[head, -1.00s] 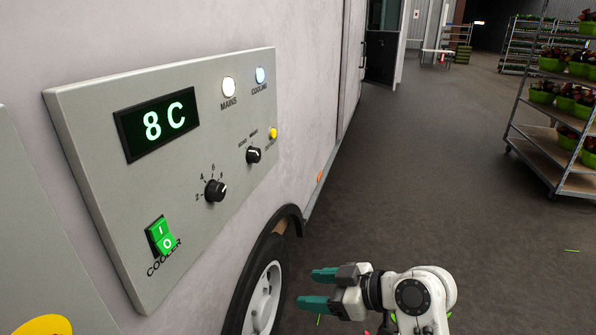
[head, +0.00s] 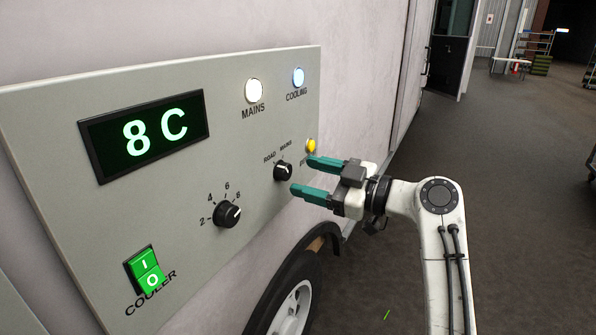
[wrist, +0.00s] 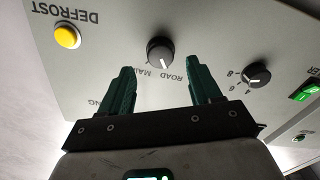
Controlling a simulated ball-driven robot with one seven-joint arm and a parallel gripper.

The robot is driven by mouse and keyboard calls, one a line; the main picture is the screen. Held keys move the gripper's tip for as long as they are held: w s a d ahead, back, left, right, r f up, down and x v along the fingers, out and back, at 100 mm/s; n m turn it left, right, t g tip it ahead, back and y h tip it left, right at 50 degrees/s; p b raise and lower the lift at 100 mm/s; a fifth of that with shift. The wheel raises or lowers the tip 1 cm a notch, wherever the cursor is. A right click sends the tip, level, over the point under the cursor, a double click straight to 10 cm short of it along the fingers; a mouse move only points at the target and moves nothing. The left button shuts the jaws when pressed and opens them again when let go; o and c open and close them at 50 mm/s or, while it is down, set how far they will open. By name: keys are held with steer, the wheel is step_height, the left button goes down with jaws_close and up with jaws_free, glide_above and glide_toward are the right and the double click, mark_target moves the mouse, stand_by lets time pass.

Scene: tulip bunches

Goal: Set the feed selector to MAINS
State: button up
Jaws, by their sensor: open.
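The feed selector (head: 283,171) is a small black knob with a white mark, below the labels ROAD and MAINS on the grey panel (head: 60,120). Its mark points up towards the labels; I cannot tell surely at which one. It also shows in the wrist view (wrist: 160,52), upside down, beyond the gap between my fingertips. My gripper (head: 302,174) is open and empty, its green fingers pointing at the panel just right of the knob in the head view. No contact with the knob shows. One finger partly hides the MAINS label in the wrist view.
A yellow DEFROST button (wrist: 67,36) sits close beside the selector. The numbered dial (head: 227,214), green COOLER switch (head: 146,270), lit MAINS lamp (head: 254,90), COOLING lamp (head: 298,77) and 8 C display (head: 145,133) share the panel. A wheel (head: 292,310) is below.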

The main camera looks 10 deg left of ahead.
mark_target(288, 172)
steer(key=shift+x, duration=1.8)
steer(key=shift+c, duration=0.4)
steer(key=c, duration=1)
steer(key=shift+o, duration=0.2)
